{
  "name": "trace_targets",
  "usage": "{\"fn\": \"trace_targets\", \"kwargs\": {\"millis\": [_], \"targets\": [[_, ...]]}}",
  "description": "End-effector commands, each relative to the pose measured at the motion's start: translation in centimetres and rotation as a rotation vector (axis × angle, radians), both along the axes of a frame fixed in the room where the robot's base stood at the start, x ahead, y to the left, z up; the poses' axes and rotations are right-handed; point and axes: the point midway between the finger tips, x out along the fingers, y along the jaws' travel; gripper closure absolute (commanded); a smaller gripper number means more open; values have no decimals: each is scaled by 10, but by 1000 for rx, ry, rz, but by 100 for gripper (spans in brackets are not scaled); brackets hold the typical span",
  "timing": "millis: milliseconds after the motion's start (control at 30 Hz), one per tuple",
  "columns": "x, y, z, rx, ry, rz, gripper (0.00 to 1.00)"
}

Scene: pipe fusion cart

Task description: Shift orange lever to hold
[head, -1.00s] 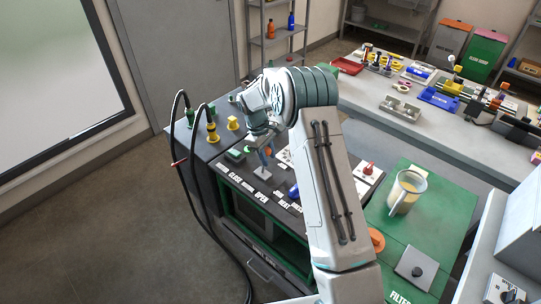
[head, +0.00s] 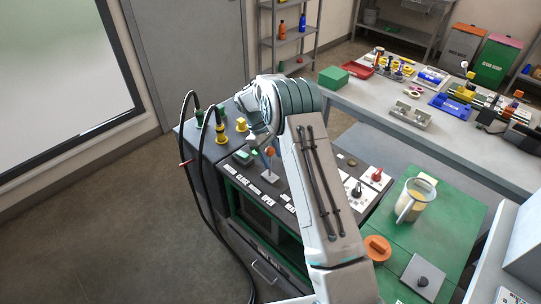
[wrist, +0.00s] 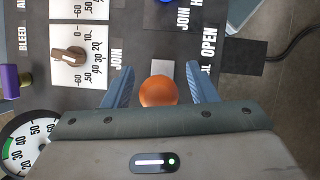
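The orange lever's round knob (wrist: 158,91) shows between my gripper's fingers in the wrist view. My gripper (wrist: 159,88) is open, one blue finger on each side of the knob, with a gap on both sides. In the head view the orange knob (head: 270,151) is a small ball above a grey plate (head: 272,174) on the dark panel of the cart. My gripper (head: 267,150) is at the knob there, partly hidden by my arm. The lever's shaft and the hold mark cannot be made out clearly.
Labels reading CLOSE and OPEN (head: 267,200) line the panel's front edge. A brown dial knob (wrist: 70,56) and a gauge (wrist: 28,145) are left of the gripper in the wrist view. Black hoses (head: 205,150) loop at the cart's left. A jug (head: 411,200) stands on the green top.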

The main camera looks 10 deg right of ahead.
Motion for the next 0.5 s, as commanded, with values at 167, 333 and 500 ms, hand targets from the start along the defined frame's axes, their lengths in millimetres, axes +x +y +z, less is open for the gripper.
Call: {"fn": "trace_targets", "kwargs": {"millis": [167, 333, 500], "targets": [[1, 1, 2, 0, -3, 1, 48], [7, 7, 16, 0, -7, 2, 48], [18, 19, 49, 1, -8, 3, 48]]}}
